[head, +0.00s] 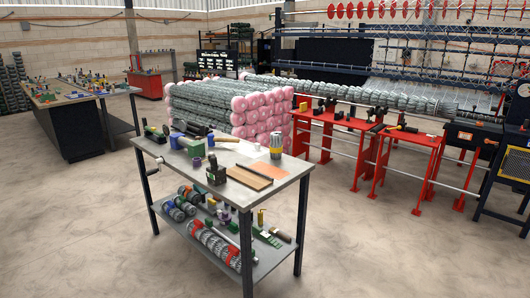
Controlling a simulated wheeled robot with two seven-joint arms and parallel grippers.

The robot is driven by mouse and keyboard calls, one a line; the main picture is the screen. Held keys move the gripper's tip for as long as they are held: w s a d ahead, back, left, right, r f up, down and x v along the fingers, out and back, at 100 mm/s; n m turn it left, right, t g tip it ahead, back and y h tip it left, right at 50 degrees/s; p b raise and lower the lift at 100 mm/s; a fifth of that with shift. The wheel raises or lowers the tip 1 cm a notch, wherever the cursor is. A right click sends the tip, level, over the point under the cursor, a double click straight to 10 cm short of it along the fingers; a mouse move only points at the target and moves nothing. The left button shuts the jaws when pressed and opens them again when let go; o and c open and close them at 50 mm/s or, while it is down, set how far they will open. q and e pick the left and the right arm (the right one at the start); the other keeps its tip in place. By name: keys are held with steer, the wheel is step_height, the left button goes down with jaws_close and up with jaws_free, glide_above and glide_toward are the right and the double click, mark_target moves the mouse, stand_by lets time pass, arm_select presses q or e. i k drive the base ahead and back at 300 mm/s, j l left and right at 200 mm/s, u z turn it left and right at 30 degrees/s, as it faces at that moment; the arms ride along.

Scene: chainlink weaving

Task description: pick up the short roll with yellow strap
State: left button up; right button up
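A short grey roll with a yellow strap (276,147) stands upright on the workbench top (222,209), near its back right corner. Nothing touches it that I can see. Neither of my grippers is in view.
The bench top also holds a wooden board (250,178), an orange sheet (270,170), a black tool (215,170) and a hammer (226,139). Its lower shelf (205,246) holds several rolls, including a red-strapped one (215,246). Pink-ended rolls (262,115) are stacked behind. The floor in front is clear.

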mark_target(276, 145)
steer(key=i+l+z, duration=0.1)
steer(key=i+l, duration=0.15)
steer(key=i, duration=0.25)
steer(key=i+l, duration=0.2)
steer(key=i, duration=0.35)
steer(key=i+l+u, duration=0.4)
steer(key=l+u, duration=0.2)
steer(key=i+l+u, duration=0.15)
steer(key=l+u, duration=0.15)
steer(key=i+l+u, duration=0.1)
steer(key=l+u, duration=0.15)
steer(key=l, duration=0.15)
steer(key=l+u, duration=0.3)
steer(key=i+l+u, duration=0.15)
steer(key=l, duration=0.15)
steer(key=i+l+u, duration=0.15)
steer(key=l, duration=0.15)
steer(key=i+l+u, duration=0.15)
steer(key=l, duration=0.15)
steer(key=l+u, duration=0.15)
steer(key=l, duration=0.2)
steer(key=i, duration=0.05)
